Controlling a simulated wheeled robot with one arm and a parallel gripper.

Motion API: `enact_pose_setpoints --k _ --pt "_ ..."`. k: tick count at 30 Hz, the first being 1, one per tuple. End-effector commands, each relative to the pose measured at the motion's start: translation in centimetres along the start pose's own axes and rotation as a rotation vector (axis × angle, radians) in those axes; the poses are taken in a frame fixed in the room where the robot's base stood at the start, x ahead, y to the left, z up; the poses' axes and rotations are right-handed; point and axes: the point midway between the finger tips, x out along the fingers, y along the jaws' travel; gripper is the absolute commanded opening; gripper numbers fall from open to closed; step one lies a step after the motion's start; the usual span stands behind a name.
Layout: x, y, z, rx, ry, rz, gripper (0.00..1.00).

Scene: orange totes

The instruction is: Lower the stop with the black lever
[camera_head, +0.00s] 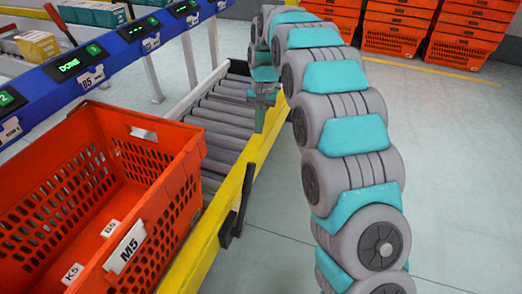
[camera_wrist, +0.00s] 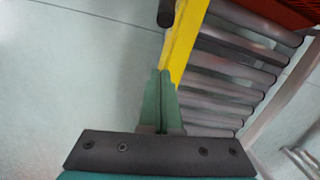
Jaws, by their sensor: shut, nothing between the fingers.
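The black lever (camera_head: 236,208) is on the outer side of the yellow rail (camera_head: 247,160), beside the orange tote, and stands tilted upward. In the wrist view a dark rounded end at the top edge (camera_wrist: 166,12) looks like part of the lever. My gripper (camera_head: 261,118) is shut and empty over the yellow rail, farther along it than the lever and apart from it. Its green fingertips (camera_wrist: 160,76) are together in the wrist view. I cannot make out the stop in either view.
The orange tote (camera_head: 186,165) labelled M5 sits on the conveyor at left, close to the lever. Bare rollers (camera_head: 220,112) lie beyond it. A blue beam (camera_head: 120,57) with displays crosses above. Stacked orange totes (camera_head: 397,30) stand at the back. Open floor lies right of the rail.

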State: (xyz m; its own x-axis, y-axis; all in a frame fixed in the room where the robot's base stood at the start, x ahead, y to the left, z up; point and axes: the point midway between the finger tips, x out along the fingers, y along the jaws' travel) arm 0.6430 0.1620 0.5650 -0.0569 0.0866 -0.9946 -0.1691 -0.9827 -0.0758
Motion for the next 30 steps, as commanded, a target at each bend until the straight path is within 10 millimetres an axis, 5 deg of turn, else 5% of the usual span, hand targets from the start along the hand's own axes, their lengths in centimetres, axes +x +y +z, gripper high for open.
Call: enact_pose_setpoints --k 17,30 --pt "0.8 -0.4 -0.4 0.001 -0.002 -0.001 0.0" --pt "8.2 -0.4 -0.3 0.0 -0.005 0.001 0.0"
